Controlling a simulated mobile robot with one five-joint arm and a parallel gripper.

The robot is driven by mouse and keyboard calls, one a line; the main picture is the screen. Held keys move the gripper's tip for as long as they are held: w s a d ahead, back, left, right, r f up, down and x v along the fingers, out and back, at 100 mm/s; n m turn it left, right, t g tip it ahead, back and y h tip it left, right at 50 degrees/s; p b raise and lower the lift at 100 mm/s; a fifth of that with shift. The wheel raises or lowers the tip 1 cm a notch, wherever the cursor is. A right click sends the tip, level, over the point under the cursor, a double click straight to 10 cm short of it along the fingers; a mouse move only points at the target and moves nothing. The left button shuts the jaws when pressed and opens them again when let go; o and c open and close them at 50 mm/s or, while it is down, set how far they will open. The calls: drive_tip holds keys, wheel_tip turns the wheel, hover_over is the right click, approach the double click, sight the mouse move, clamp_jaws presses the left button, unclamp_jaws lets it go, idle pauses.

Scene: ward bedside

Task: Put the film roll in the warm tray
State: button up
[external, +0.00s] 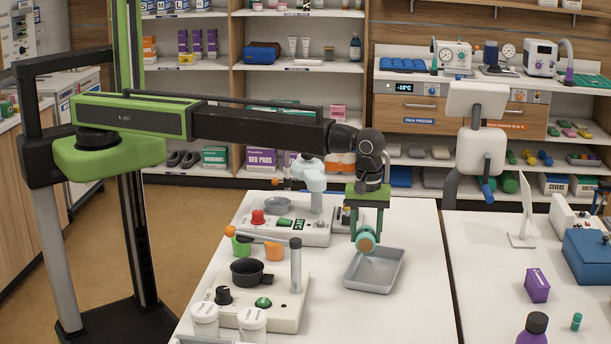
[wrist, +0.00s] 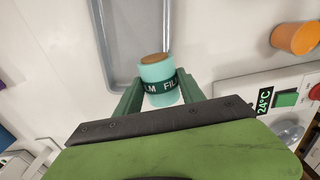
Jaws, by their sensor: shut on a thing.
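My gripper (external: 366,222) is shut on the film roll (external: 366,240), a small teal cylinder with an orange-brown end. In the wrist view the film roll (wrist: 158,72) sits between the green fingers of my gripper (wrist: 158,95), and its dark band shows part of the word FILM. The tray's rim (wrist: 105,50) also shows in the wrist view, behind the roll. Whether this tray is the warm one cannot be read.
A device with a 24°C display (wrist: 265,98) stands beside the tray. A lab unit with a black cup and a post (external: 296,265) stands front left, with white jars (external: 252,322) before it. An orange cup (wrist: 295,38) is nearby. The table right of the tray is clear.

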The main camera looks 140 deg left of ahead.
sight(366, 230)
drive_tip(key=shift+f, duration=0.7)
drive_tip(key=shift+r, duration=0.25)
drive_tip(key=shift+f, duration=0.1)
drive_tip(key=o, duration=1.5)
wheel_tip(366, 230, up, 12)
drive_tip(key=p, duration=1.2)
